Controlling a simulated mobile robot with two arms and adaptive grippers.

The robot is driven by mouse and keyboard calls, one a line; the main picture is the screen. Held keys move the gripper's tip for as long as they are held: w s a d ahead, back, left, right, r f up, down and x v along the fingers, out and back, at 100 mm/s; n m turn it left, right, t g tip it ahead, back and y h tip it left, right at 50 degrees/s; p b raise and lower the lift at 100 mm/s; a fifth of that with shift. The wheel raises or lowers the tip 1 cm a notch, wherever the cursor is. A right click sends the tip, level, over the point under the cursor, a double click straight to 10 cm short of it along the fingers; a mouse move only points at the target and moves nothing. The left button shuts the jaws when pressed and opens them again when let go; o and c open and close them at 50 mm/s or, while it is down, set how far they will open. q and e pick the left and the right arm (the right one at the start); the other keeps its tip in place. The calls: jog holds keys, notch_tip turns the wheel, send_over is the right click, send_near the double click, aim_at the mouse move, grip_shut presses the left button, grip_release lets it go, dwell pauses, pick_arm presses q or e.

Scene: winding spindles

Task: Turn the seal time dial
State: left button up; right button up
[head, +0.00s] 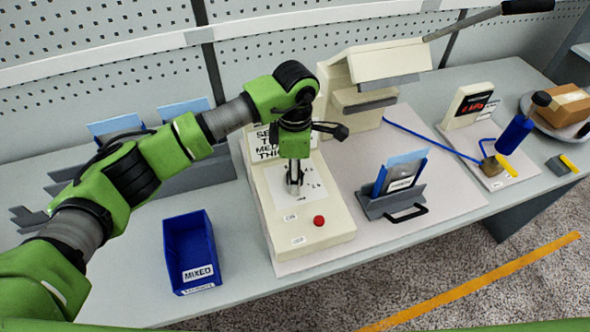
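The cream control box (319,237) lies on the bench in the middle, with a white dial face (311,196) marked with numbers around it. My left gripper (295,188) comes down from above onto the middle of this face. The dial knob is hidden behind or between the fingers, so I cannot tell its setting or whether the fingers grip it. The fingers look close together. A sign (264,153) behind the arm is partly covered; "SE", "MED" and "THI" can be read. A red button (319,221) sits near the box's front edge. My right gripper is out of view.
A blue bin labelled MIXED (191,247) stands left of the box. A pouch in a grey holder (396,188) stands to its right. The lever-armed cream sealer (375,68) is behind. A scale display (467,105), blue-handled tool (514,134) and brown carton (567,105) are further right.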

pick_arm(q)
jog(key=shift+c, duration=0.7)
jog(key=c, duration=1)
jog(key=shift+o, duration=0.2)
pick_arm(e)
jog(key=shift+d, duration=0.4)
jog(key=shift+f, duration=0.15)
pick_arm(q)
jog(key=shift+f+n+b, duration=0.1)
jog(key=shift+n+b, duration=0.6)
jog(key=shift+b, duration=0.1)
jog(key=n+b, duration=0.5)
jog(key=n, duration=0.1)
jog(key=shift+n+b, duration=0.55)
jog(key=shift+n, duration=0.25)
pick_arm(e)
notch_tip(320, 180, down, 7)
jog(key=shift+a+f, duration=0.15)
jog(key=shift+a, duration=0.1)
pick_arm(q)
jog(key=shift+r, duration=0.2)
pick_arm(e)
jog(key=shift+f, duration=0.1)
